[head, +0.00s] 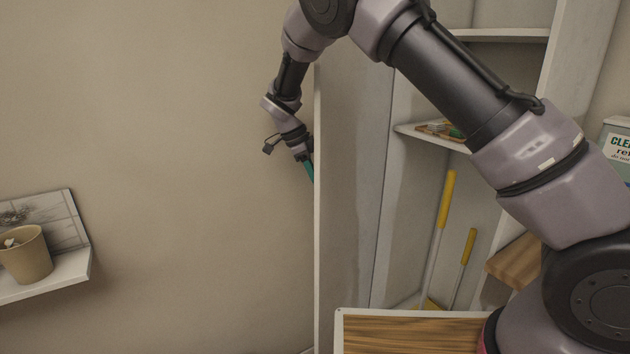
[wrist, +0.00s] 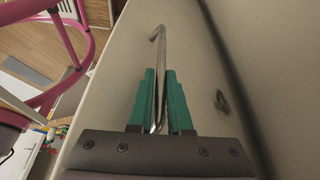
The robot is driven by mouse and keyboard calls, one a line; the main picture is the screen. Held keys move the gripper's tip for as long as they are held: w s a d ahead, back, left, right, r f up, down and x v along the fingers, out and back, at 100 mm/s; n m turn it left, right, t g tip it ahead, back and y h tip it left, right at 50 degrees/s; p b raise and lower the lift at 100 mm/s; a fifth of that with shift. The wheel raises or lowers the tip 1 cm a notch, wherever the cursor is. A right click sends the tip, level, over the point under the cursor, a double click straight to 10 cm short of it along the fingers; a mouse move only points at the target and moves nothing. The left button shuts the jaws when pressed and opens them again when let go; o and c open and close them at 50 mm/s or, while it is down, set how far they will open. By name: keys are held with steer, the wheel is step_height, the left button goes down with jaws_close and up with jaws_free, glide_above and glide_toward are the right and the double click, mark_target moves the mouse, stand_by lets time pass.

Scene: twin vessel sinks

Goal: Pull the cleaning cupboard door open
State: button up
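The cleaning cupboard door (head: 350,200) stands swung open in the head view, seen nearly edge-on, with its inner face towards the shelves. My gripper (head: 307,163) is at the far side of the door, by its outer face; the door's edge partly hides the fingers. In the wrist view the pale door face (wrist: 205,75) fills much of the picture. A bent metal bar handle (wrist: 157,50) runs between the two teal fingers of my gripper (wrist: 160,100), which close around it.
The open cupboard shows a shelf (head: 440,138) with small items and two yellow-handled tools (head: 441,215). A wooden-topped surface (head: 410,332) is at the bottom. A wall shelf with a pot (head: 25,256) is at left. Pink tubing (wrist: 75,60) shows in the wrist view.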

steer(key=o, duration=0.3)
steer(key=shift+r, duration=0.1)
steer(key=v, duration=1)
steer(key=shift+r, duration=0.25)
steer(key=shift+s+a, duration=0.1)
steer(key=shift+a, duration=0.05)
